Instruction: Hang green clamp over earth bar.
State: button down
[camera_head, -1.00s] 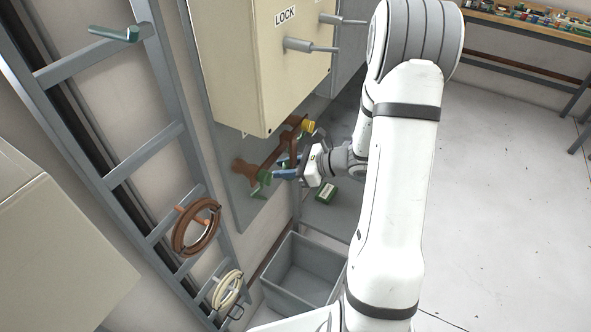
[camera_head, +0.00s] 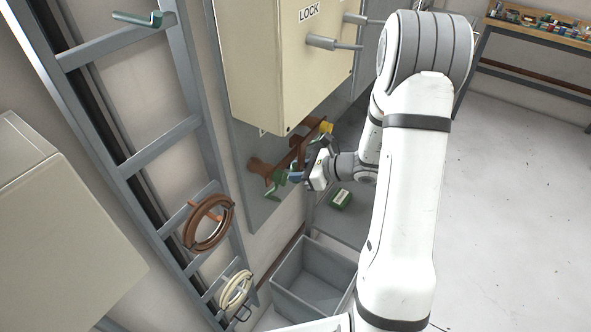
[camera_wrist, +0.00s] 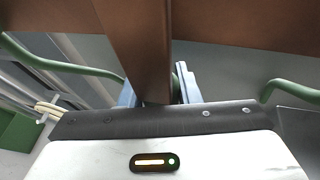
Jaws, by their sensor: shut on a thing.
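The green clamp (camera_head: 279,179) is at the fingertips of my gripper (camera_head: 297,176), beside the near end of the brown earth bar (camera_head: 297,153) under the cream cabinet. In the wrist view, the blue fingers (camera_wrist: 157,90) are apart, with a brown upright piece between or in front of them. A brown bar (camera_wrist: 235,22) crosses the top. Green curved parts show at left (camera_wrist: 65,66) and right (camera_wrist: 290,92). The grasp itself is partly hidden, and I cannot tell whether the clamp touches the bar.
A yellow piece (camera_head: 326,128) sits at the bar's far end. The cabinet (camera_head: 275,70) with lever handles hangs close above. A ladder rack (camera_head: 165,145) with hanging coils stands left. Open floor lies right.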

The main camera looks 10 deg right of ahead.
jog(key=c, duration=1)
grip_release()
